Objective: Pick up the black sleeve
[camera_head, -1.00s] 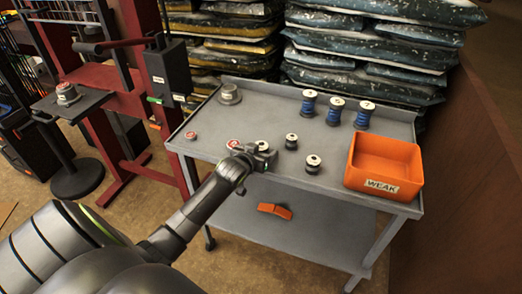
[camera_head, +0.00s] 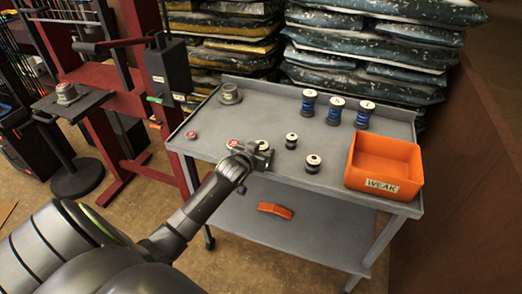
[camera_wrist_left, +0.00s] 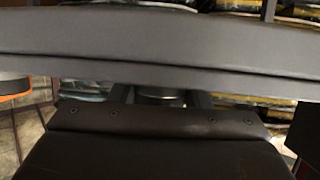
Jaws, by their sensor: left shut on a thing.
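My left gripper (camera_head: 257,154) is over the front part of the grey cart and is shut on a small black sleeve (camera_head: 263,145). The sleeve's pale top with a dark hole shows at the fingertips in the head view. Its lower part is hidden by the gripper. In the left wrist view the sleeve (camera_wrist_left: 160,97) is a dark round piece between the fingers, mostly covered by my wrist parts. I cannot tell whether it touches the cart top. My right gripper does not show.
Two black sleeves with pale tops (camera_head: 291,140) (camera_head: 313,163) stand right of the gripper. Blue spools (camera_head: 335,112) stand behind. An orange bin (camera_head: 386,160) labelled WEAK is at the cart's right. Red-topped pieces (camera_head: 191,135) (camera_head: 233,143) are left. An orange object (camera_head: 275,211) lies on the lower shelf.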

